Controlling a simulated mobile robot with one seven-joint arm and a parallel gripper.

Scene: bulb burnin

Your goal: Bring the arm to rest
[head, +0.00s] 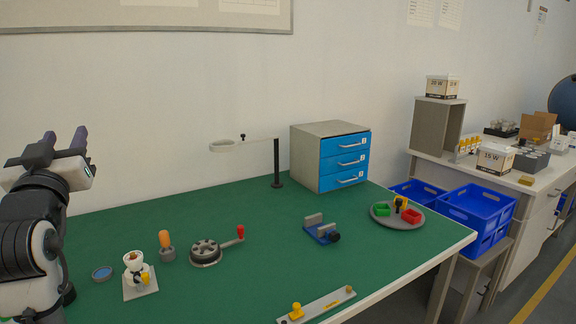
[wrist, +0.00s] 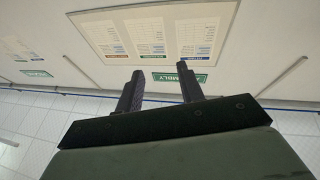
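My gripper (head: 64,140) is raised at the far left of the head view, above the left end of the green bench (head: 262,262) and clear of everything on it. Its two dark fingers point upward. In the wrist view, my gripper (wrist: 158,88) shows its fingers spread well apart with nothing between them. Beyond them are the wall and a poster board (wrist: 155,35). My arm stands folded up at the left edge, and its lower part is cut off by the frame.
The bench holds a blue-drawer cabinet (head: 329,156), a lamp-like stand (head: 277,165), a crank device (head: 206,252), a small white fixture (head: 139,274), a blue vise (head: 321,231) and a round grey tray (head: 382,218). Blue crates (head: 474,212) stand at right.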

